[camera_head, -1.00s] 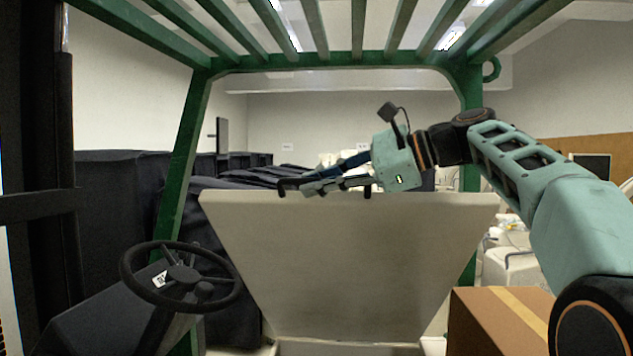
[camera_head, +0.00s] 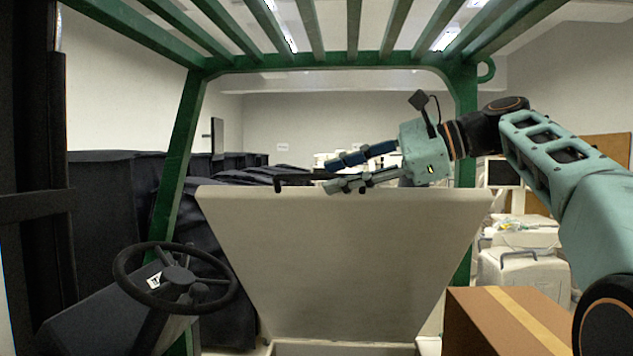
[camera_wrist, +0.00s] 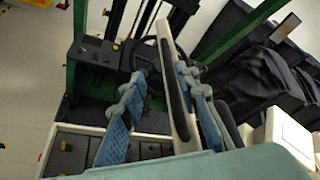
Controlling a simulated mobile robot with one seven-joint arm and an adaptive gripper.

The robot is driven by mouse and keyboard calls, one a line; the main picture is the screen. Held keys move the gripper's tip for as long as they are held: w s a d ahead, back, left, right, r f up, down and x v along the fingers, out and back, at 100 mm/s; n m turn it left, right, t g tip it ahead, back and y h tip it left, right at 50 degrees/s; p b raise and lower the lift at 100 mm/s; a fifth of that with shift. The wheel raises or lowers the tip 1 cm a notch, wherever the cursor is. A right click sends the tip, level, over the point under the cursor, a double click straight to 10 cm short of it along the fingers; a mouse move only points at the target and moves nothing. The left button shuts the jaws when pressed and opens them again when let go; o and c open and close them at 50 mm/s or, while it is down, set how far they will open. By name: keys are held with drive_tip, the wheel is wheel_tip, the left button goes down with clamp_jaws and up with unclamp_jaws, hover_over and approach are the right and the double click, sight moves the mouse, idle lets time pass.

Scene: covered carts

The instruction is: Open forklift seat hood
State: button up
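The seat hood (camera_head: 340,255) is a large beige panel, tipped up and standing steeply behind the steering wheel in the head view. A black bar (camera_head: 296,179) shows along its top edge. My gripper (camera_head: 331,175) is at that top edge, coming from the right, with its two fingers apart. In the wrist view, the raised hood (camera_wrist: 166,50) stands edge-on between the spread fingers of my gripper (camera_wrist: 158,82), with a long black strip along it. The right finger is close to the panel; I cannot tell whether it touches. A gap shows on the left finger's side.
The black steering wheel (camera_head: 175,277) is at the left. A green overhead frame (camera_head: 185,150) surrounds the space. A cardboard box (camera_head: 500,325) stands at the lower right, below my arm. Dark covered carts (camera_head: 110,210) fill the left background. The open compartment (camera_wrist: 75,150) shows below in the wrist view.

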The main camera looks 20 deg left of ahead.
drive_tip(key=v, duration=0.6)
drive_tip(key=shift+d, duration=0.25)
